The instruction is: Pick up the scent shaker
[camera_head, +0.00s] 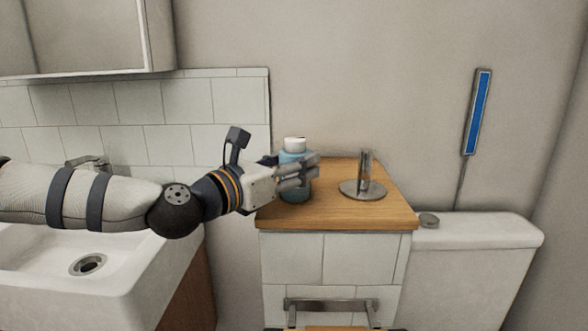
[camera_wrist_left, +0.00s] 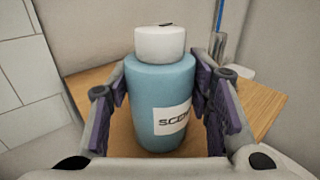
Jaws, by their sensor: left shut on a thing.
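The scent shaker (camera_head: 294,160) is a blue bottle with a white cap, upright at the left side of the wooden counter top. In the left wrist view the scent shaker (camera_wrist_left: 160,105) stands between the purple-padded fingers, its label partly readable as "SCEN". My left gripper (camera_head: 300,176) comes in from the left and is shut on the scent shaker; it also shows in the left wrist view (camera_wrist_left: 162,110). I cannot tell whether the bottle's base touches the wood. My right gripper is not in view.
The wooden counter top (camera_head: 390,207) also carries a metal holder with a round base (camera_head: 362,189) to the right of the bottle. A white sink (camera_head: 60,285) lies at the left, and a toilet tank (camera_head: 480,231) at the right. A tiled wall is behind.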

